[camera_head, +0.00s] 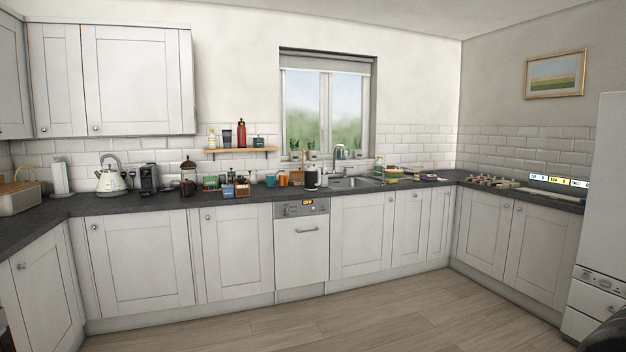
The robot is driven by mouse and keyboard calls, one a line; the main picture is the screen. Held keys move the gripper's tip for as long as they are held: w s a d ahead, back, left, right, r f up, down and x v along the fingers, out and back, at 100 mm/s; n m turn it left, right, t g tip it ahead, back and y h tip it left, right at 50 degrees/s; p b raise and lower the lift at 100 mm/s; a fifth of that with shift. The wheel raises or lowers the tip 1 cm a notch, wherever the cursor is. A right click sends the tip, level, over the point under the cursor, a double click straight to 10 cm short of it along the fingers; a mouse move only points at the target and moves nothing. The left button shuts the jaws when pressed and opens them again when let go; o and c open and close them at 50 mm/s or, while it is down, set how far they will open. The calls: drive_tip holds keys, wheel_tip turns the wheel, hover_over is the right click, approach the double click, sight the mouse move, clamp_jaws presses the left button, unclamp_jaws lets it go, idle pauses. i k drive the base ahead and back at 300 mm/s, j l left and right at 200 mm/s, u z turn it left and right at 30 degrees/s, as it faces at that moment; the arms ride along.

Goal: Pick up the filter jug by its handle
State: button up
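I cannot make out the filter jug for certain at this size. A tall clear vessel with a dark top (188,167) stands on the worktop left of the window, by a small dark item. A dark upright container with a pale edge (311,178) stands near the sink's left side. Either could be a jug, but no handle shows clearly. My gripper is not in view.
The slate worktop (60,208) runs along three sides. A cream kettle (110,180), a coffee machine (149,178) and several jars crowd the back run. The sink (352,183) lies below the window. The wooden floor (330,325) is clear.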

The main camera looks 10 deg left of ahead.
sight(310, 172)
drive_tip(key=i+j+u, duration=0.55)
drive_tip(key=i, duration=0.25)
drive_tip(key=i+u, duration=0.5)
drive_tip(key=i, duration=1.4)
drive_tip(key=i+z, duration=0.1)
drive_tip(key=i, duration=0.5)
drive_tip(key=i+j+z, duration=0.15)
drive_tip(key=i, duration=0.5)
drive_tip(key=i+j+z, duration=0.1)
drive_tip(key=i, duration=0.5)
drive_tip(key=i+j+z, duration=0.2)
drive_tip(key=i+z, duration=0.25)
drive_tip(key=i+j+z, duration=0.95)
drive_tip(key=k, duration=0.1)
